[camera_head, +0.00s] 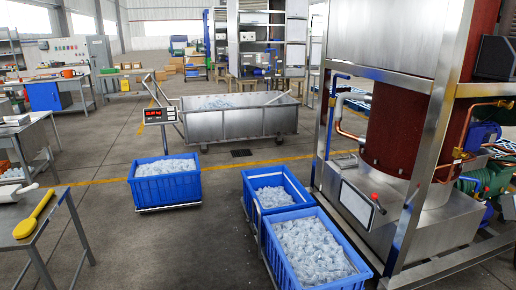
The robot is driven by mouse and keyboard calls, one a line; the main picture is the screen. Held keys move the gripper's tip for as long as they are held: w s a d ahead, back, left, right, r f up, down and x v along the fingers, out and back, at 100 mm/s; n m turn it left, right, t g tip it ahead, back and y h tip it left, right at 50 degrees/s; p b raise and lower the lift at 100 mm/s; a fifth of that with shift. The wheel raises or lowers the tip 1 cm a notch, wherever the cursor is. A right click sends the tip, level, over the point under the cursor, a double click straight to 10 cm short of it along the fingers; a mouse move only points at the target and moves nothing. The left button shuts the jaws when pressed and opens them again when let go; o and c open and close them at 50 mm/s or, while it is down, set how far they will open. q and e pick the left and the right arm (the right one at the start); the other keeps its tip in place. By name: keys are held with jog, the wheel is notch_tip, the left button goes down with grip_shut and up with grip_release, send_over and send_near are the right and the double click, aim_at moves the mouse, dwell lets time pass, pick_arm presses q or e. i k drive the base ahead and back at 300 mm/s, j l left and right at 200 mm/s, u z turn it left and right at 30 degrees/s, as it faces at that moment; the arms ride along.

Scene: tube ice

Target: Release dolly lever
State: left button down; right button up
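A blue crate (165,186) full of ice stands alone on a low metal frame (168,207) near the middle left. Two more ice-filled blue crates, a rear one (248,182) and a front one (287,250), stand in line at the right. A thin metal bar (259,222) rises along the left side of these two; what it belongs to is unclear. A machine panel with a red-topped handle (375,199) faces them. I cannot make out a dolly lever with certainty. Neither of my grippers shows in this view.
A large steel tub cart (232,125) stands behind the crates, with a red-digit display (159,115) before it. A steel-framed machine (400,170) fills the right. A table with a yellow paddle (34,215) is at the left. The floor (150,250) between is clear.

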aim_at(247, 220)
jog(key=i+j+z, duration=0.1)
jog(key=i+z, duration=0.15)
jog(key=i, duration=0.25)
jog(key=i+j+z, duration=0.2)
jog(key=i, duration=0.35)
jog(key=i+j+z, duration=0.25)
jog(key=i, duration=0.25)
